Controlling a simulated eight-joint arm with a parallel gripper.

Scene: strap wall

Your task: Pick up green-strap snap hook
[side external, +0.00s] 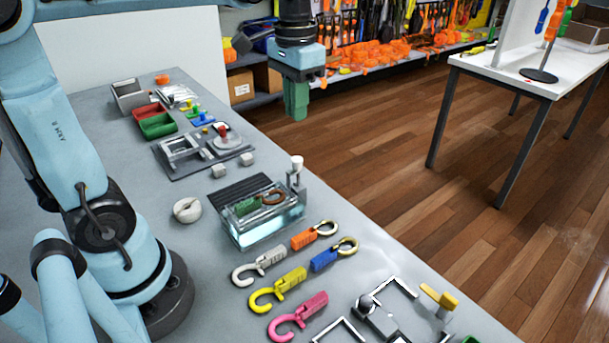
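A snap hook with a green strap (247,206) and a brown metal hook (272,197) lies in a clear tank (265,230) of pale blue liquid. My gripper (296,112) has green fingers pointing down. It hangs high, above and behind the tank in the picture, well apart from the hook. Its fingers appear close together, seen from the side, so their opening does not show. Nothing visible hangs from it.
White (259,264), yellow (278,289), pink (297,316), orange (313,235) and blue (334,254) snap hooks lie in front of the tank. A small post (297,175) stands at its back right corner. A dark ribbed pad (240,190) and a round grey knob (187,210) are nearby.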

